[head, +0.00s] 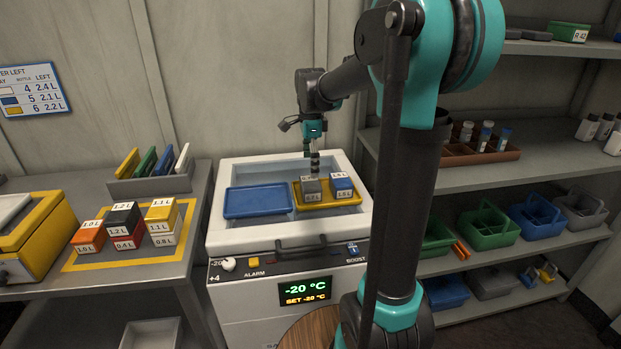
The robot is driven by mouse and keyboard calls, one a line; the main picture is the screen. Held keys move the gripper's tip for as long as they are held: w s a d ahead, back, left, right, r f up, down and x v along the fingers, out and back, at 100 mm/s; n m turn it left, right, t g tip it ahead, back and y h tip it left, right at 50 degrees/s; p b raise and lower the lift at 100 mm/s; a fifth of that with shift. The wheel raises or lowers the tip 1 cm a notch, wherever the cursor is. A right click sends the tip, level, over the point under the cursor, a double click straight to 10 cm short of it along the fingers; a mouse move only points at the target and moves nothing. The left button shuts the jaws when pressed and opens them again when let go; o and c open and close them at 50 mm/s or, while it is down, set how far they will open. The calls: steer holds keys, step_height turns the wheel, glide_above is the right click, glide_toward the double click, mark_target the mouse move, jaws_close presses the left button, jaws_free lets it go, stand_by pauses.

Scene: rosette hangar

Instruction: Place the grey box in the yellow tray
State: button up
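The grey box (311,192) is in the yellow tray (327,206), at its left side, inside the white freezer's open top. It looks upright, with labels on its top and front. A blue box (342,188) with white labels stands at its right in the same tray. My gripper (314,172) points down right over the grey box, and its fingertips overlap the box's top edge in the picture. Whether the fingers grip the box or are just above it is too small to tell.
A blue tray (257,201) lies empty at the left in the freezer (225,238). On the left table, several labelled boxes (123,219) stand on a yellow-edged mat (80,264). Shelves with bins (489,227) and a bottle rack (462,153) are at the right.

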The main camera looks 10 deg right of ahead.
mark_target(311, 182)
step_height(311, 182, up, 5)
steer(key=shift+r, duration=0.1)
